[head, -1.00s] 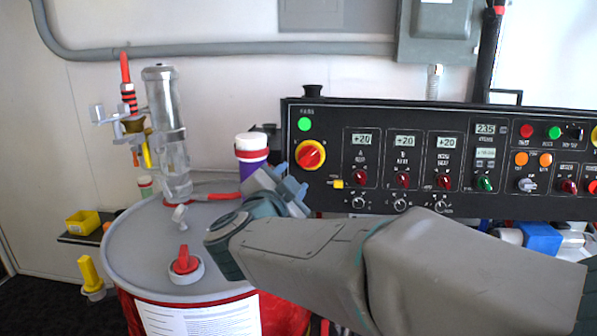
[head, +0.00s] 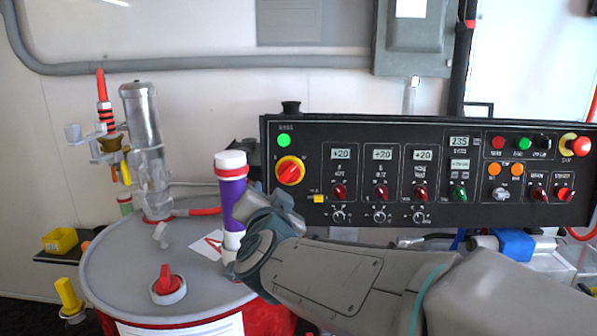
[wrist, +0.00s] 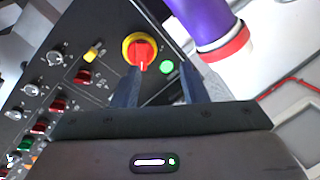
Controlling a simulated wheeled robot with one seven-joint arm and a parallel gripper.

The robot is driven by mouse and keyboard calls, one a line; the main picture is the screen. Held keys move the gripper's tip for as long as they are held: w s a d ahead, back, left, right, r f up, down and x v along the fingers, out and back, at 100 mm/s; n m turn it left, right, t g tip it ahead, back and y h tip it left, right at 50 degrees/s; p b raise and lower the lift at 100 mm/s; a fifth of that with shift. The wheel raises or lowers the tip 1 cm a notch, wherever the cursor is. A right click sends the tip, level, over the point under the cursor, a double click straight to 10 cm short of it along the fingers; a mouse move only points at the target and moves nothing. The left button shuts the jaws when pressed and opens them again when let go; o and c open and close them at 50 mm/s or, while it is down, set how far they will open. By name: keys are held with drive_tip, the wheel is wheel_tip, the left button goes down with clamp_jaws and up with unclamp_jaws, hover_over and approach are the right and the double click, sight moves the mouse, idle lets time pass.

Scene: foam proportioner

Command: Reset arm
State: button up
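The black control panel (head: 400,205) stands upright behind my arm, with a red rotary switch on a yellow ring (head: 290,171) and a green light (head: 284,140) at its left end. My gripper (wrist: 160,85) is open and empty in the wrist view, its two dark fingers well apart. The red switch (wrist: 141,54) and green light (wrist: 166,67) show beyond the fingertips, with no contact visible. In the head view my wrist sits in front of the panel's lower left corner, and the fingers are mostly hidden behind it.
A yellow bin (head: 60,240) is at far left.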

drive_tip(key=s+d+f+n+g+h+p, duration=0.1)
drive_tip(key=s+d+f+n+g+p, duration=0.1)
drive_tip(key=s+d+f+g, duration=0.5)
drive_tip(key=s+d+f+n+g+h+p, duration=0.1)
drive_tip(key=s+d+f+n+g+p, duration=0.2)
drive_tip(key=s+d+f+g, duration=0.4)
drive_tip(key=s+d+f, duration=0.2)
drive_tip(key=s+d, duration=0.4)
drive_tip(key=d, duration=0.1)
drive_tip(key=shift+s+n, duration=0.3)
drive_tip(key=shift+s, duration=0.1)
drive_tip(key=shift+d, duration=0.1)
